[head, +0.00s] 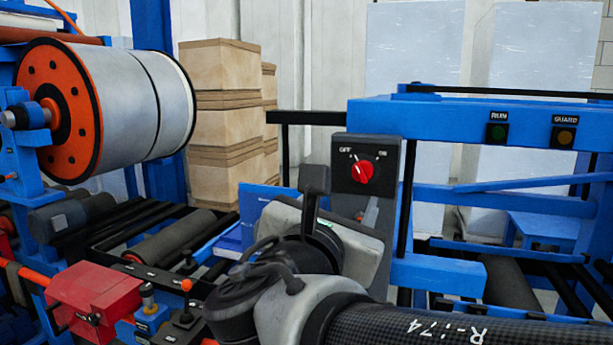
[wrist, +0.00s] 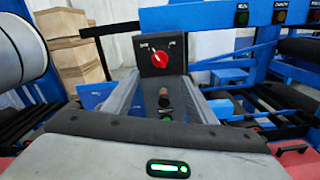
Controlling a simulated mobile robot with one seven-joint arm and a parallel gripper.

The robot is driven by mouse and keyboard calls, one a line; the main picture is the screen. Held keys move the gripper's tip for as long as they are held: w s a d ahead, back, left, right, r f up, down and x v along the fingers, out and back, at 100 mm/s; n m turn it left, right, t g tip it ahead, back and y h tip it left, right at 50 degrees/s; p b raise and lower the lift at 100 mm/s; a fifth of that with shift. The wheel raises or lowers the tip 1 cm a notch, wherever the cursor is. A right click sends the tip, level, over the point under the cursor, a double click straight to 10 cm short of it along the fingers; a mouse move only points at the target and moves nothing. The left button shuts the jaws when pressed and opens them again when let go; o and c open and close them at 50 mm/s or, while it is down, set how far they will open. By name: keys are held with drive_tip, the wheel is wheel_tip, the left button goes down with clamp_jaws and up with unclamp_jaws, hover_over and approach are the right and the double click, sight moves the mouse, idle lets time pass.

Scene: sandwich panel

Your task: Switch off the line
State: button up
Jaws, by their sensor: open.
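The red rotary switch (head: 363,172) sits on a dark control box (head: 346,148), between an OFF label at upper left and an ON label at upper right. A small pale mark shows above the knob toward OFF, but which way the knob points is too small to be sure. It also shows in the wrist view (wrist: 159,59), above centre. My gripper (head: 316,181) is open, in front of and left of the box in the head view, apart from the knob as far as I can tell. Its jaws are seen edge-on and partly hidden.
A RUN lamp (head: 497,132) and a GUARD lamp (head: 565,136) sit on the blue frame (head: 440,115) at right. A large orange-ended roll (head: 130,105) stands at left. Stacked boxes (head: 222,110) are behind. A red block (head: 95,300) is at lower left.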

sight(360, 174)
drive_tip(key=x, duration=1.4)
drive_tip(key=shift+w+d, duration=0.1)
drive_tip(key=shift+w, duration=0.1)
drive_tip(key=c, duration=1.1)
drive_tip(key=shift+o, duration=0.2)
drive_tip(key=shift+r+n+p, duration=0.1)
drive_tip(key=shift+n+p, duration=0.3)
drive_tip(key=shift+n, duration=1.1)
drive_tip(key=o, duration=1.1)
drive_tip(key=shift+c, duration=0.2)
